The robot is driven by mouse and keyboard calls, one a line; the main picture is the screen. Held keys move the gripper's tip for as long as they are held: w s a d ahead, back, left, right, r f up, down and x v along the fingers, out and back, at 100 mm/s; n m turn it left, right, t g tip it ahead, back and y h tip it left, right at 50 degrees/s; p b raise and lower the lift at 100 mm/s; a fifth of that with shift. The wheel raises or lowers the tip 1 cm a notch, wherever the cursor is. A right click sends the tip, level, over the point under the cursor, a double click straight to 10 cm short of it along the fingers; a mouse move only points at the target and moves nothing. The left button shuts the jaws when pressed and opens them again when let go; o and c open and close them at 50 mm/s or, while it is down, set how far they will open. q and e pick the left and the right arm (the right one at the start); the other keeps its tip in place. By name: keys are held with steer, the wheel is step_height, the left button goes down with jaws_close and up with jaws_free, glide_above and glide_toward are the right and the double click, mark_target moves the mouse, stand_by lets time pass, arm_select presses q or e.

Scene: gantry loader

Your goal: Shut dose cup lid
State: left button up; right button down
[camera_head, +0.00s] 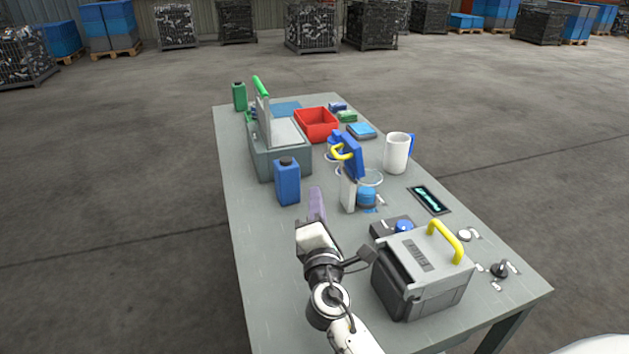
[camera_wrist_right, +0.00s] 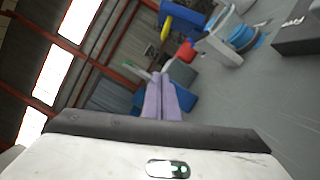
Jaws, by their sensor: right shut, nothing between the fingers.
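A small blue cup (camera_head: 367,198) stands near the table's middle, beside an upright white post (camera_head: 348,192). A clear round piece (camera_head: 370,177) shows just above and behind it; I cannot tell surely whether this is its lid. In the wrist view the blue cup (camera_wrist_right: 243,38) and post (camera_wrist_right: 220,47) are at upper right. My right gripper (camera_head: 317,192), with purple fingers, is shut and empty, left of the post and apart from it. Its fingers also show in the wrist view (camera_wrist_right: 160,85). My left gripper is not in view.
A blue canister (camera_head: 287,182) stands close left of my right gripper, before a grey box with its lid raised (camera_head: 280,155). A red bin (camera_head: 317,125) and white mug (camera_head: 397,153) stand farther back. A grey case with a yellow handle (camera_head: 425,270) is at front right.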

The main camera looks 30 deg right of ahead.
mark_target(343, 159)
arm_select(q)
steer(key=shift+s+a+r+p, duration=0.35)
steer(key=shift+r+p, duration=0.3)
steer(key=shift+p, duration=0.55)
arm_select(e)
steer(key=w+d+r, duration=0.2)
steer(key=w+d, duration=0.4)
steer(key=d, duration=0.1)
steer(key=shift+w+d+r, duration=0.15)
steer(key=shift+d+r, duration=0.15)
